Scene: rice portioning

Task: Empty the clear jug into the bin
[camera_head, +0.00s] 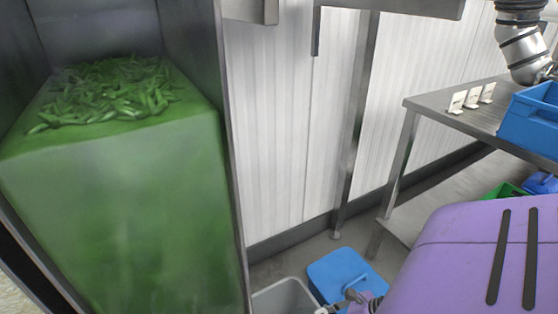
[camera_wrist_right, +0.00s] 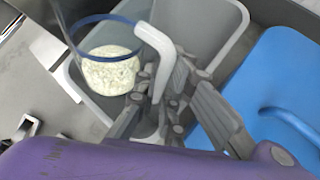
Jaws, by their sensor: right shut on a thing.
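In the right wrist view, the clear jug (camera_wrist_right: 128,22) has a blue band and a pale handle. White rice (camera_wrist_right: 110,70) shows inside its round outline. My right gripper (camera_wrist_right: 158,90) is shut on the jug's handle. The jug hangs over the grey bin (camera_wrist_right: 218,32), whose inner walls show around it; its exact tilt is hard to tell. In the head view, the bin (camera_head: 285,297) is at the bottom edge, partly cut off, with my right gripper (camera_head: 350,299) beside it. The jug is not clear there. My left gripper is not in view.
A blue lidded container (camera_head: 345,272) stands right beside the bin. A tall green block topped with green pods (camera_head: 110,90) fills the left. A steel table (camera_head: 440,105) at right carries a blue crate (camera_head: 530,122) and small white cards (camera_head: 472,97).

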